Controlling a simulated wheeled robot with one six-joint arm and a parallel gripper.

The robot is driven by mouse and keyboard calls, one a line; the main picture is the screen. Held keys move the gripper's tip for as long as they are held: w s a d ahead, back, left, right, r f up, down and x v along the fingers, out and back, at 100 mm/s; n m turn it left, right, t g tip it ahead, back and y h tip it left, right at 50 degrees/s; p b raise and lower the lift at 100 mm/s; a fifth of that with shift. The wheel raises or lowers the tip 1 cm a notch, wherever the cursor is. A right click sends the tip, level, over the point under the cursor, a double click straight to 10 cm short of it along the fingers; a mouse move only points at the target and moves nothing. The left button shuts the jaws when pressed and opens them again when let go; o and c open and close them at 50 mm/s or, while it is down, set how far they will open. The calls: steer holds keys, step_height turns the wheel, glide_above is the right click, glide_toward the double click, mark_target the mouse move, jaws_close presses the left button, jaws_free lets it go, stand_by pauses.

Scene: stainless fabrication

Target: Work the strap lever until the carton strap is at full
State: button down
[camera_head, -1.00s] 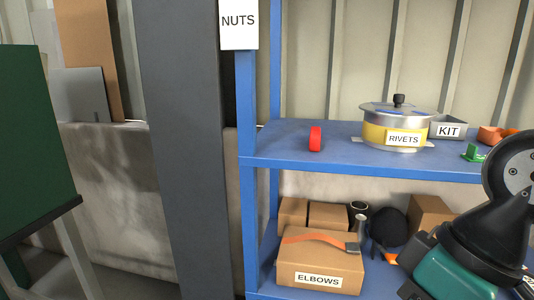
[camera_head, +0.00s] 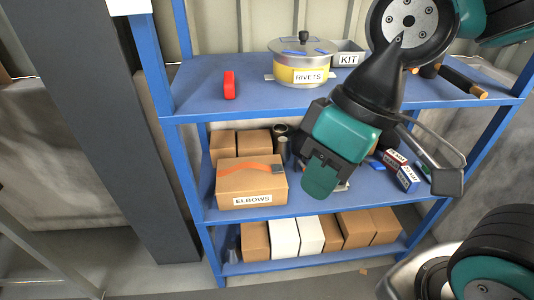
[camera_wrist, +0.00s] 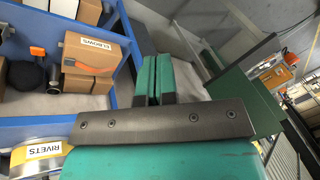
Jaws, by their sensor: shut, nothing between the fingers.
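The brown ELBOWS carton (camera_head: 235,188) sits on the middle shelf of the blue rack, with an orange strap (camera_head: 243,166) across its top. A grey buckle (camera_head: 278,169) is at the strap's right end; the strap lever by it is too small to read clearly. My gripper (camera_head: 319,186) is shut and empty, in front of the rack, to the right of the carton and apart from it in the picture. In the wrist view the carton (camera_wrist: 84,47) is at upper left, and the shut green fingers (camera_wrist: 159,80) point away from it.
A dark can (camera_head: 281,131) stands behind the carton. Small boxes (camera_head: 407,177) lie to the right. Several cartons fill the bottom shelf. A grey post stands left of the rack.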

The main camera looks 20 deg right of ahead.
steer(key=shift+f, duration=0.1)
steer(key=w+d+f+m+t+h+b, duration=0.2)
steer(key=w+d+f+m+b, duration=0.2)
steer(key=w+d+f+b, duration=0.4)
steer(key=w+d+f+m+t+h+b, duration=0.3)
steer(key=w+d+f+m+b, duration=0.2)
steer(key=w+f, duration=1.1)
steer(key=w+d+b, duration=0.2)
steer(key=d+b, duration=0.1)
steer(key=d, duration=0.3)
steer(key=shift+w+f, duration=0.4)
steer(key=b+x, duration=0.1)
steer(key=x, duration=0.9)
steer(key=shift+w+d, duration=0.1)
